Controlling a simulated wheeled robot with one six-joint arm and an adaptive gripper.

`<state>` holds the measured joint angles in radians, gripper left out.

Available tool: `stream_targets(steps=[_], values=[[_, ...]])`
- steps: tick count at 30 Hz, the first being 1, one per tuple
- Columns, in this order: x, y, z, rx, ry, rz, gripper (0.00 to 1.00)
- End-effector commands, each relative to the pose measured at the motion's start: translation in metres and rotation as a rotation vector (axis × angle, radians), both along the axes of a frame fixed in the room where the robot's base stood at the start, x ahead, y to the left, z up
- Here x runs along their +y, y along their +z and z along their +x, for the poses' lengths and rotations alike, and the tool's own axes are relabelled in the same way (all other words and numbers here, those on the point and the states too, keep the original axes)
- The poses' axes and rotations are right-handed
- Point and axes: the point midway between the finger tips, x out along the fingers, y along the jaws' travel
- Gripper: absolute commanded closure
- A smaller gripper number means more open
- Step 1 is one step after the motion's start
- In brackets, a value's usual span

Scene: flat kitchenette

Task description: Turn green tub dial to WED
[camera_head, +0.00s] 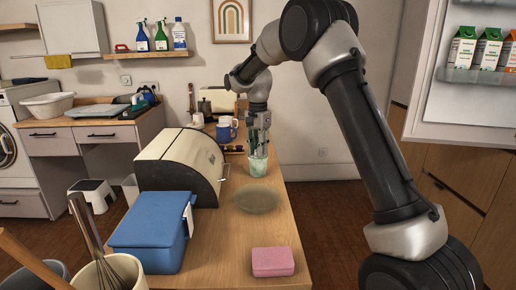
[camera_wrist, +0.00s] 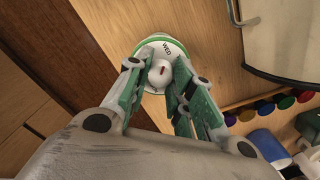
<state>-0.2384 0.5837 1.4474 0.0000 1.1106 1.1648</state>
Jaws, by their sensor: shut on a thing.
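The green tub (camera_head: 258,168) stands upright on the wooden counter, just right of the bread bin. In the wrist view I look down on its white top with the green rim; the dial (camera_wrist: 160,75) is a pale round knob with a small red mark. The word WED (camera_wrist: 167,48) shows on the top just beyond the knob, and the red mark points roughly toward it; exact alignment is hard to tell. My gripper (camera_wrist: 159,72) comes from above, its fingers on both sides of the dial and shut on it. It also shows in the head view (camera_head: 259,151). The fingers hide other lettering.
The bread bin (camera_head: 181,160) stands close left of the tub. Several coloured lids (camera_wrist: 265,107) show at right.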

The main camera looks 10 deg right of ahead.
Motion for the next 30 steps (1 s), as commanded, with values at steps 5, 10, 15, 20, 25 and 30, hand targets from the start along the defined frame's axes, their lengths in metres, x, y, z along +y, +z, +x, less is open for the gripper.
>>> stream_targets(steps=[5,10,15,20,25,30], values=[[0.000,0.000,0.000,-0.001,0.000,0.001,0.57],[0.000,0.000,0.000,0.000,-0.001,0.000,0.53],[0.000,0.001,0.000,-0.001,-0.001,0.001,0.53],[0.000,0.018,0.001,-0.003,-0.001,0.001,0.53],[0.000,0.056,0.001,-0.005,-0.001,0.001,0.53],[0.000,0.092,0.001,-0.003,-0.001,0.001,0.53]])
